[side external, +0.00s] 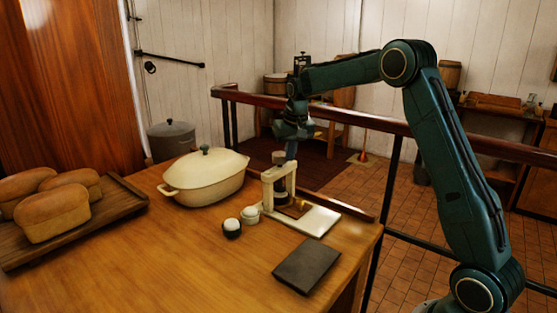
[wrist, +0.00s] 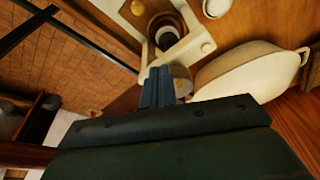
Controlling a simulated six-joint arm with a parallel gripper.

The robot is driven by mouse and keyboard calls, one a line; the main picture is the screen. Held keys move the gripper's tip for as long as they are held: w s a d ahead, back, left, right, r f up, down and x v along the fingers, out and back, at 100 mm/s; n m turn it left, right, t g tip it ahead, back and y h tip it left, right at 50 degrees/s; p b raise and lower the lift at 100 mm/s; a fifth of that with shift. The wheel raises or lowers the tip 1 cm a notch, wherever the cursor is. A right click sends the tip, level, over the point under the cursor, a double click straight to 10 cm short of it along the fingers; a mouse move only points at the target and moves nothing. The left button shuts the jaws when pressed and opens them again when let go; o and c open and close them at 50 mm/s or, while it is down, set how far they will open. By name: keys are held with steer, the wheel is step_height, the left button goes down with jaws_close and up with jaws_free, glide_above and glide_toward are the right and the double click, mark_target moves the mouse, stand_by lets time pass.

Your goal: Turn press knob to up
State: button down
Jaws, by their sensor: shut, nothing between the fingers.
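The press (side external: 268,190) stands near the table's right edge, a cream frame with a dark cylinder inside and a pale base plate. In the wrist view its frame (wrist: 187,47) lies just beyond my fingertips. A round tan piece (wrist: 182,78) shows beside the fingers; I cannot tell whether it is the press knob or which way it is turned. A small brass piece (side external: 301,204) sits low on the press. My gripper (side external: 291,155) points down at the top of the press, shut and empty. In the wrist view its fingertips (wrist: 160,72) are close to the frame; contact is unclear.
A cream lidded pot (side external: 207,183) stands left of the press. Two small round-topped cups (side external: 232,228) and a dark slab (side external: 307,266) lie in front. Bread loaves (side external: 52,213) sit on a wooden board at left. A railing (side external: 330,115) runs behind the table.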

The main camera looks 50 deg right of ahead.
steer(key=shift+s, duration=0.2)
steer(key=shift+r, duration=0.15)
steer(key=shift+w+d+v, duration=0.1)
steer(key=shift+w+v, duration=0.1)
steer(key=shift+v, duration=0.75)
steer(key=shift+w+d+v, duration=0.1)
steer(key=shift+w+v, duration=0.1)
steer(key=shift+v, duration=0.75)
steer(key=shift+w+d+v, duration=0.1)
steer(key=shift+w+v, duration=0.15)
steer(key=shift+v, duration=0.65)
steer(key=shift+r, duration=0.2)
steer(key=w+a, duration=0.1)
steer(key=w+a+r, duration=0.1)
steer(key=shift+a, duration=0.4)
steer(key=shift+f, duration=0.1)
step_height(320, 180, down, 7)
